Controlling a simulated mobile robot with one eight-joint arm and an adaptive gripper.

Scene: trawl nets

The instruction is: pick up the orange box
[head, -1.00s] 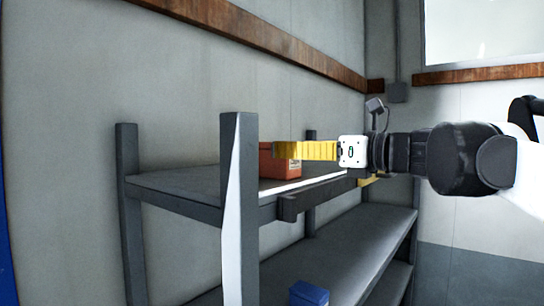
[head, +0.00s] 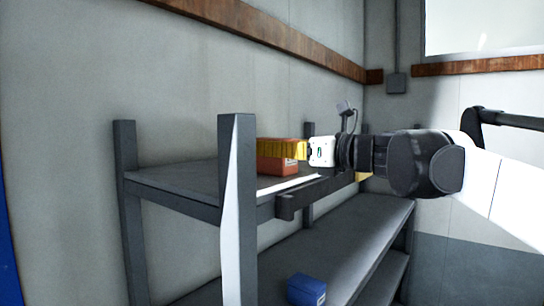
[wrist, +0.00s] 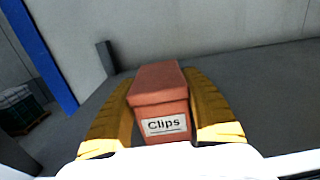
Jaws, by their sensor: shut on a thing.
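The orange box (wrist: 160,98), reddish-orange with a lid and a white label reading "Clips", is between the two yellow fingers of my gripper (wrist: 162,130) in the wrist view. The fingers are shut on its left and right sides.
The grey rack's top shelf (head: 180,184) is bare to the left of the box. A grey post (head: 237,215) stands in front of it. A blue box (head: 307,289) sits on the lower shelf (head: 345,240). A wall is behind the rack.

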